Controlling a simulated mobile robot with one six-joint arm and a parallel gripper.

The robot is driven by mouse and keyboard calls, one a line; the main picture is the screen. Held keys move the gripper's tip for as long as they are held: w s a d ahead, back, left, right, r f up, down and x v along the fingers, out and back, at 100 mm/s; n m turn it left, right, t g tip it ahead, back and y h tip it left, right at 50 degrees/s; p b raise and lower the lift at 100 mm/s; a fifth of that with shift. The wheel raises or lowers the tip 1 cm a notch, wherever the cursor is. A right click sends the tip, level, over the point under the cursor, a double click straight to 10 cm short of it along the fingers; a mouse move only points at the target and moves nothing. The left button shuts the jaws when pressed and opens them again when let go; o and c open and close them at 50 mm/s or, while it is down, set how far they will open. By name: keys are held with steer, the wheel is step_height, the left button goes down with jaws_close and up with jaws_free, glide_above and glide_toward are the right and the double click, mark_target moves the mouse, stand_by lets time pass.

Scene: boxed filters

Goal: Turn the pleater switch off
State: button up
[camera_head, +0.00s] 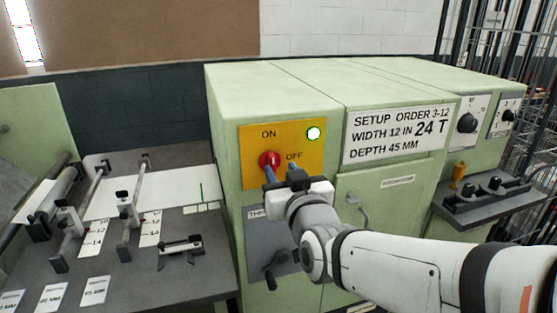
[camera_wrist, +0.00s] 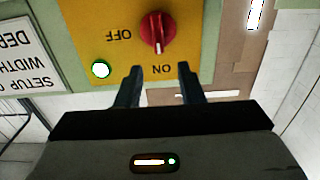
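The pleater switch is a red rotary knob (camera_head: 269,160) on a yellow plate (camera_head: 250,174) on the green machine's front. It also shows in the wrist view (camera_wrist: 157,33), where the picture is upside down. Its white mark points toward the word ON; OFF is printed to its side. A round white lamp with a green rim (camera_head: 313,133) sits on the plate. My gripper (camera_head: 280,173) is open and empty, just below the knob in the head view. In the wrist view its two fingers (camera_wrist: 162,75) stand apart, with the knob beyond their tips. The exact gap is unclear.
A setup sign (camera_head: 398,134) reads order 3-12, width 12 in, 24 T, depth 45 mm. A door handle (camera_head: 358,210) and a crank (camera_head: 272,268) stick out below. A grey table (camera_head: 190,288) with guides stands left; a control shelf (camera_head: 480,212) juts out right.

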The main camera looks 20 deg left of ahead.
mark_target(274, 158)
steer(key=p+x, duration=0.1)
steer(key=x, duration=0.4)
steer(key=shift+w+a, duration=0.1)
steer(key=shift+w, duration=0.25)
steer(key=shift+c, duration=0.5)
jaws_close()
